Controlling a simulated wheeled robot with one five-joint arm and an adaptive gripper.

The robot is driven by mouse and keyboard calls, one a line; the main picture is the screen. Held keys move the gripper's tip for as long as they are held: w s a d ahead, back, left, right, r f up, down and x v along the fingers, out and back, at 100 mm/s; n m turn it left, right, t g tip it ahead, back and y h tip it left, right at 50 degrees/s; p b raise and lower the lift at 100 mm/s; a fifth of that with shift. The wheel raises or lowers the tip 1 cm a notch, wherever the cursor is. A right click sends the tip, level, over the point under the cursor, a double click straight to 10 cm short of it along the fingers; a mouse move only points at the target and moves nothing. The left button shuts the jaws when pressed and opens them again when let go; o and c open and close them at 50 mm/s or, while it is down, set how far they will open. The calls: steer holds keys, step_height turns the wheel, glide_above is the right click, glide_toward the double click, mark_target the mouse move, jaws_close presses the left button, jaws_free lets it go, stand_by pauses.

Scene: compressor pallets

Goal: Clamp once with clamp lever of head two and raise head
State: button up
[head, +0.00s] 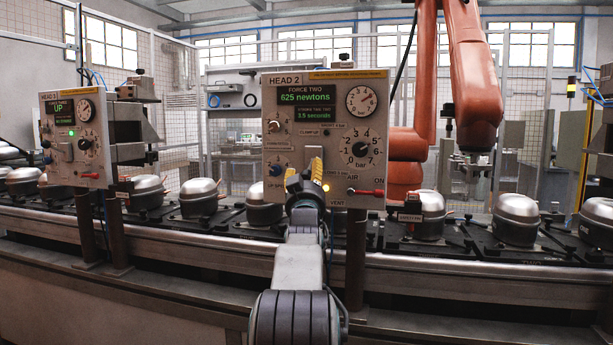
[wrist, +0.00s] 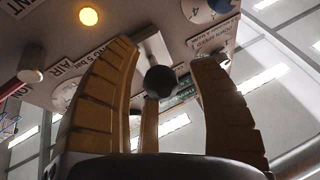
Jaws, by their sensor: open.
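The HEAD 2 panel (head: 338,170) stands upright in the middle of the head view. Its display (head: 306,97) reads force two, 625 newtons, and 3.5 seconds. My gripper (head: 305,184) is open in front of the panel's lower middle and hides part of it. In the wrist view, a lever with a dark ball knob (wrist: 160,81) sticks out from the panel between my spread yellow fingers. The fingers flank the knob; I cannot tell whether either touches it. The lever's label is not readable, and its base is partly hidden.
A red-handled air lever (head: 368,192) and a lit amber lamp (head: 326,187) are close right of my gripper. A blue dial (head: 276,169) is to its left. The HEAD 3 panel (head: 75,140) stands left. Compressors (head: 517,218) line the conveyor; an orange robot arm (head: 478,80) hangs behind.

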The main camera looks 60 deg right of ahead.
jaws_close()
stand_by(0.6)
